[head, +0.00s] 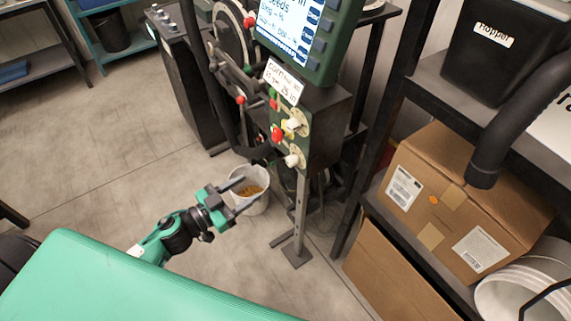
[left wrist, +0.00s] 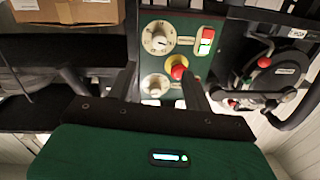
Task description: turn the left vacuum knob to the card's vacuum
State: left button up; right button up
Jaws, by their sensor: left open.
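The green control panel on the post carries two white dial knobs. The upper knob (head: 293,124) also shows in the left wrist view (left wrist: 158,38), and the lower knob (head: 292,160) shows there too (left wrist: 155,86). I cannot tell which one is the left vacuum knob. The handwritten white card (head: 282,81) hangs above the panel; its small writing is hard to read. My left gripper (head: 250,191) is open and empty, below and left of the panel and apart from it. In the wrist view its fingers (left wrist: 160,82) flank the lower knob in the picture. My right gripper is out of view.
A red stop button (left wrist: 178,68) sits beside the knobs, near a red and green switch (left wrist: 206,40). The screen (head: 290,30) is above. A white bucket of grain (head: 259,203) stands behind my left gripper. A shelf with a cardboard box (head: 450,190) is at right.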

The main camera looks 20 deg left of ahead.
aim_at(288, 163)
pick_arm(q)
jog(key=p+x, duration=0.3)
jog(key=x, duration=0.9)
jog(key=shift+w+d+r, duration=0.2)
jog(key=shift+w+d, duration=0.35)
jog(key=shift+w, duration=0.1)
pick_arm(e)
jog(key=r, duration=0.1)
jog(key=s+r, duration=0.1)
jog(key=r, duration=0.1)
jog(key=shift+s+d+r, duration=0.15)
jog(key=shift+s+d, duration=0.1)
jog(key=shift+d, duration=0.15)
pick_arm(q)
jog(key=c, duration=1)
jog(key=shift+o, duration=0.2)
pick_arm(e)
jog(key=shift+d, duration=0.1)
pick_arm(q)
jog(key=shift+f, duration=0.1)
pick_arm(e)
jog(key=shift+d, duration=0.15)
